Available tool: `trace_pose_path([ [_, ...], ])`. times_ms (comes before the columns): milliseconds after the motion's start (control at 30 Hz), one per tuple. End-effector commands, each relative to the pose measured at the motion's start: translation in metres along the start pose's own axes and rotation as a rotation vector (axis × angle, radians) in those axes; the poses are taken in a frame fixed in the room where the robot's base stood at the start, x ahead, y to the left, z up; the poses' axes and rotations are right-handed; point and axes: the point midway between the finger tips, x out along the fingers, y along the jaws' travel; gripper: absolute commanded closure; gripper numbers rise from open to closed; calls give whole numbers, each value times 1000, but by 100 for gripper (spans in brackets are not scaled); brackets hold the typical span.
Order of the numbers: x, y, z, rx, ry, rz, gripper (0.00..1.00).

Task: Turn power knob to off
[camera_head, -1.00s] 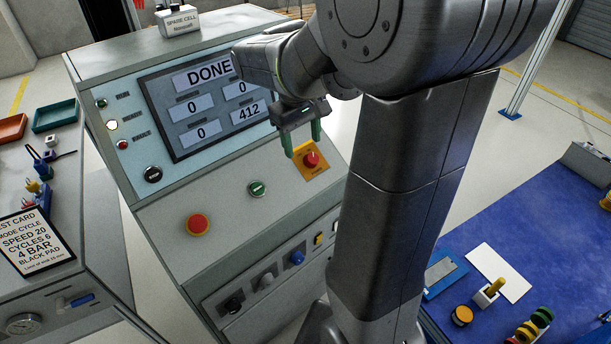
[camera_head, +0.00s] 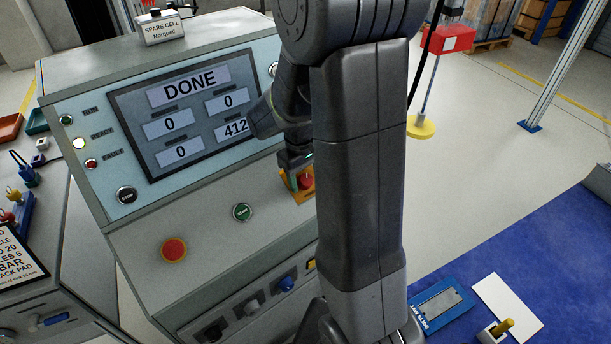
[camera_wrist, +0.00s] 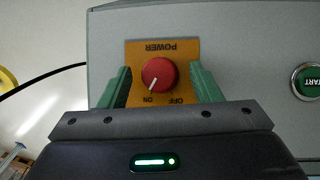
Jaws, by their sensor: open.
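The red power knob (camera_wrist: 159,74) sits on an orange plate (camera_wrist: 180,47) in the wrist view. The plate appears upside down and reads POWER, ON and OFF. The knob's white mark points toward ON. My gripper (camera_wrist: 160,85) is open, with one green finger on each side of the knob and a gap visible on both sides. In the head view the knob (camera_head: 306,181) and plate (camera_head: 301,196) are partly hidden by my arm, and my gripper (camera_head: 296,174) is right at them.
The console has a screen (camera_head: 185,115) reading DONE, a green START button (camera_head: 242,212) and a red button (camera_head: 174,249) left of the knob. A blue-topped table (camera_head: 540,262) holds parts at the right. A red box (camera_head: 444,38) stands behind my arm.

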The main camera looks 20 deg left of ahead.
Motion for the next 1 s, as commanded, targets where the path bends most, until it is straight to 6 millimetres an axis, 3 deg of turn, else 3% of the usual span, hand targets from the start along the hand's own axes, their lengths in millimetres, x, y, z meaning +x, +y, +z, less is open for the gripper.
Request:
trace_pose_path([
  [233,1,0,0,0,-1,0,42],
  [467,1,0,0,0,-1,0,87],
  [1000,4,-2,1,-131,13,85,86],
])
